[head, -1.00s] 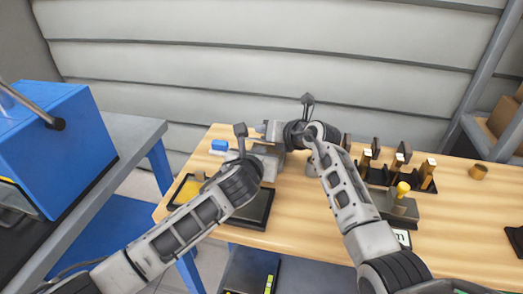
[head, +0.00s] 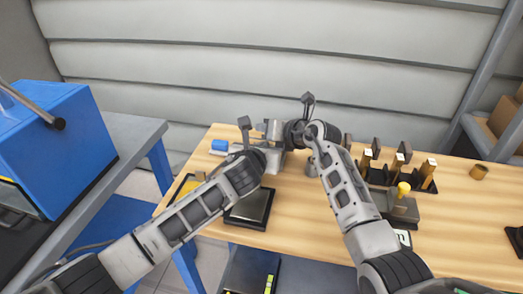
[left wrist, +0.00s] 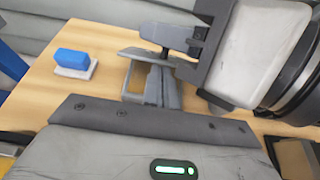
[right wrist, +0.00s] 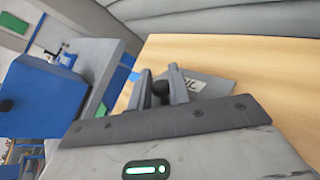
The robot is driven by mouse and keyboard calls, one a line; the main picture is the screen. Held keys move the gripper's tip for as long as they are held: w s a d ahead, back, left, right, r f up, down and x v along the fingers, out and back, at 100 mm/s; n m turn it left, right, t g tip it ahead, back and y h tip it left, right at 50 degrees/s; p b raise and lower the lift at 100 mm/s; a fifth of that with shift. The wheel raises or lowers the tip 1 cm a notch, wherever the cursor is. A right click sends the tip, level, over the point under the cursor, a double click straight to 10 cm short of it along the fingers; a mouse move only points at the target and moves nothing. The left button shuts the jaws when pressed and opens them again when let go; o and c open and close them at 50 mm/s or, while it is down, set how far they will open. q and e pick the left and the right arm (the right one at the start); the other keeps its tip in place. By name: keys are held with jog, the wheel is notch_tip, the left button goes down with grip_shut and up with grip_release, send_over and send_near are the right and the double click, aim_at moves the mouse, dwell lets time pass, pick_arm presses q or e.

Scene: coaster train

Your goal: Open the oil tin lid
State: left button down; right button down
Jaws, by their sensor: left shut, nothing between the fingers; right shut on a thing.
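The grey oil tin shows in the right wrist view (right wrist: 212,84), its label partly visible beyond my right fingers. In the head view my arms largely cover it. My right gripper (right wrist: 161,82) is shut on a small black knob (right wrist: 160,94), which looks like part of the lid. How far the lid is raised is unclear. My left gripper (left wrist: 155,88) is shut and empty, close beside the tin and just below my right gripper in the left wrist view. Whether its fingers touch the tin, I cannot tell.
A blue block on a white base (left wrist: 72,60) lies left of the tin. A dark tray (head: 250,207) and a yellow one (head: 187,187) lie in front. Wooden-handled tools (head: 428,172) and a yellow-knobbed block (head: 403,190) stand right. A blue machine (head: 60,150) is left.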

pick_arm(q)
jog(key=shift+w+r, duration=0.25)
jog(key=shift+r, duration=0.4)
pick_arm(e)
jog(key=c, duration=1.3)
grip_release()
jog(key=shift+s+f, duration=0.15)
jog(key=shift+f, duration=0.1)
jog(key=shift+c, duration=0.2)
pick_arm(q)
jog(key=shift+d, duration=0.1)
jog(key=shift+f, duration=0.1)
pick_arm(e)
jog(key=shift+r, duration=0.15)
